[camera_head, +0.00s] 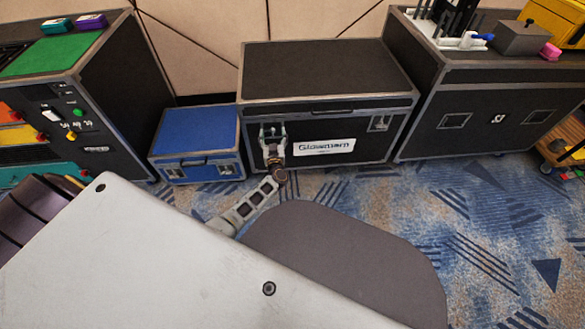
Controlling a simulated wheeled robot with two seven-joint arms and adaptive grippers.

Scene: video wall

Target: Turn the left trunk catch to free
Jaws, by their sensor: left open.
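A black trunk (325,68) with grey metal edges stands on the carpet by the wall. A white label with dark lettering (324,146) is on its front. My left gripper (272,131) is in front of the left part of the trunk's front, with its fingers open. The left catch is largely hidden behind the gripper, so its position cannot be read. Whether the fingers touch it is unclear. The right catch (380,122) shows on the front at the right. My right gripper is out of view.
A small blue case (200,130) stands directly left of the trunk. A black case with a green top (55,50) is at the far left. A larger black case (485,125) stands close on the right. Patterned carpet (480,220) is free in front, at right.

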